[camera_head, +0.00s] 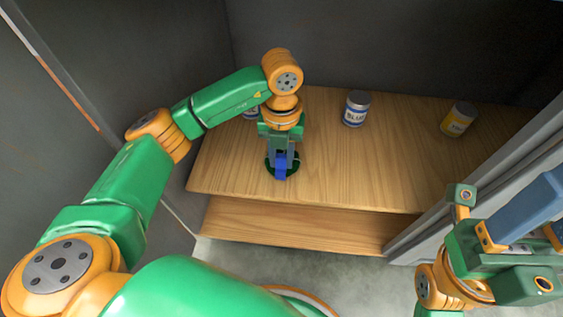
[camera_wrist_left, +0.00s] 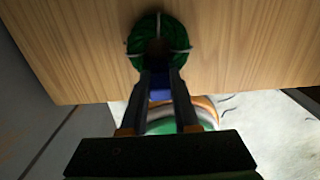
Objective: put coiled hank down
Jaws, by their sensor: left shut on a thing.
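The coiled hank (camera_head: 270,166) is a dark green ring near the front left of the wooden shelf. In the left wrist view the hank (camera_wrist_left: 137,46) shows pale ties and a dark centre. My left gripper (camera_head: 281,160) points down over it, its fingers shut on a blue part (camera_wrist_left: 160,87) at the hank's near side. Whether the hank touches the wood or hangs just above it is hard to tell.
The wooden shelf (camera_head: 330,180) has a can labelled BLUE (camera_head: 356,108) at the back middle and a yellow-labelled can (camera_head: 458,120) at the right. Another can (camera_head: 250,113) is partly hidden behind my left arm. Grey walls (camera_head: 330,45) enclose the shelf. Its front middle is clear.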

